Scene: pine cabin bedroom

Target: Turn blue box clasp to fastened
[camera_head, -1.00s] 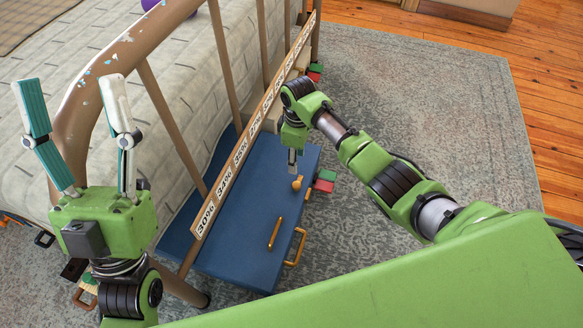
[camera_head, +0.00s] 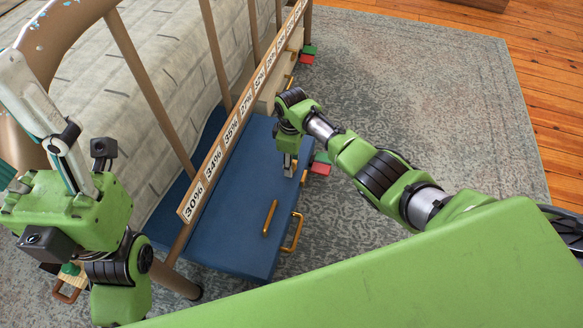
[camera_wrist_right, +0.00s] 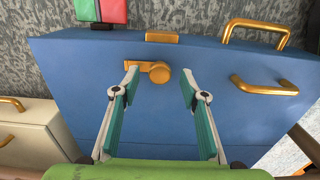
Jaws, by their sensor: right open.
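The blue box (camera_head: 232,222) lies on the rug beside the bed rail. In the right wrist view its brass clasp (camera_wrist_right: 158,72) is a round knob with a short arm pointing left, apart from the small brass plate (camera_wrist_right: 162,38) at the box edge. My right gripper (camera_wrist_right: 160,76) is open, its fingertips on either side of the clasp; the left fingertip is close to the clasp's arm, contact unclear. In the head view my right gripper (camera_head: 289,168) covers most of the clasp. My left gripper (camera_head: 35,110) is raised at the left, apart from the box, one finger mostly out of frame.
Brass handles (camera_head: 269,218) (camera_head: 293,232) are on the box. Red and green blocks (camera_head: 320,165) lie close by, beyond the clasp edge. A beige box (camera_head: 271,92) stands behind. A bed rail with a percentage strip (camera_head: 232,133) crosses above. The rug (camera_head: 430,100) at right is open.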

